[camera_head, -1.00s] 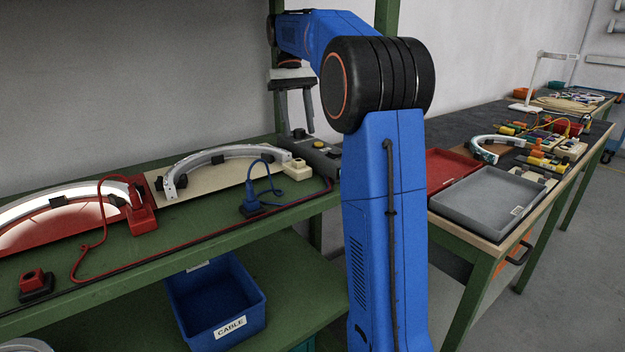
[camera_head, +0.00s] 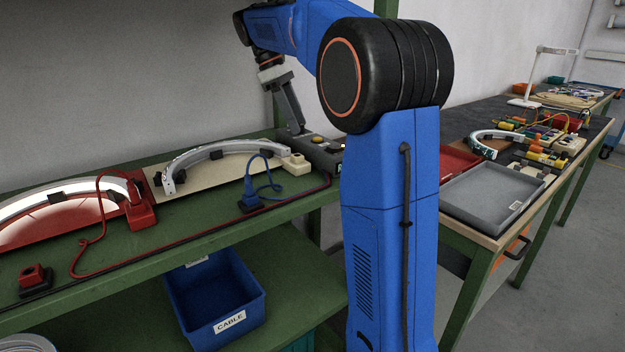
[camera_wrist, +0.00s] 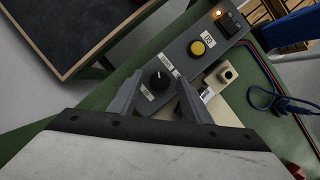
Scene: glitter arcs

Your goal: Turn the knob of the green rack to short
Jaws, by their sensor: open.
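The green rack (camera_head: 190,235) carries a grey control box (camera_head: 325,158) at the right end of its upper shelf. In the wrist view the box (camera_wrist: 182,60) bears a black knob (camera_wrist: 159,81) with a white pointer mark. Small white labels sit beside the knob, too small to read surely. My gripper (camera_wrist: 158,84) is open, its fingers on either side of the knob; I cannot tell whether they touch it. In the head view my gripper (camera_head: 294,128) reaches down to the box, and the knob is hidden.
A beige socket block (camera_wrist: 222,78) and a blue cable (camera_wrist: 270,98) lie close by. A dark-topped table (camera_wrist: 75,30) stands across a gap.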

